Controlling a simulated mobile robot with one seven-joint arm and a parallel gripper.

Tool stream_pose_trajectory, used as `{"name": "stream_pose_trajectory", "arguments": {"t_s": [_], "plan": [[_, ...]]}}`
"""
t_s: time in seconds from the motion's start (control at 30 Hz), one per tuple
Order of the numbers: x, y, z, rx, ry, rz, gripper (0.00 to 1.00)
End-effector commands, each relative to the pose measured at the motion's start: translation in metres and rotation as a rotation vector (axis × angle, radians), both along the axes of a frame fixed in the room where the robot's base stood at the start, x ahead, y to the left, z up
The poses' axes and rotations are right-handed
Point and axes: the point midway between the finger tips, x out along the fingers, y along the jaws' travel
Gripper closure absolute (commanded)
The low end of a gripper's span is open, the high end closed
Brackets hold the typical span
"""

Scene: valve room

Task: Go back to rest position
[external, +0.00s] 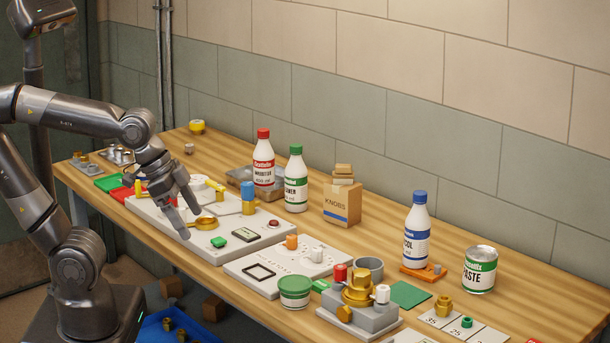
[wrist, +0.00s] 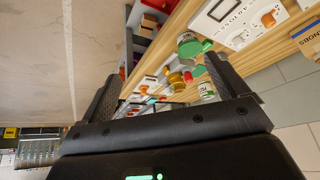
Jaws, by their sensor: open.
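My gripper (external: 191,222) hangs at the end of my bent arm, over the left part of the workbench (external: 466,226). Its two fingers are spread and point down, above the large white panel (external: 269,233) with a yellow ring on it. In the wrist view my gripper (wrist: 165,75) has its fingers wide apart with nothing held between them. Whether the fingertips touch the panel cannot be told from the external view.
Bottles with red (external: 263,165), green (external: 296,185) and blue (external: 417,228) caps stand on the bench, with a KNOBS box (external: 342,202) and a PASTE can (external: 479,270). A brass valve (external: 358,288) is at the front. A blue crate (external: 205,328) lies below.

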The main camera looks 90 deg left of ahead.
Motion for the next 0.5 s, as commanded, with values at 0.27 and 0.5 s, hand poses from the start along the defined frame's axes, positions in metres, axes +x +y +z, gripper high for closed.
{"name": "stream_pose_trajectory", "arguments": {"t_s": [0.27, 0.5], "plan": [[-0.025, -0.003, 0.0, -0.02, -0.019, 0.022, 0.08], [-0.025, -0.003, 0.0, -0.019, -0.019, 0.024, 0.08]]}}
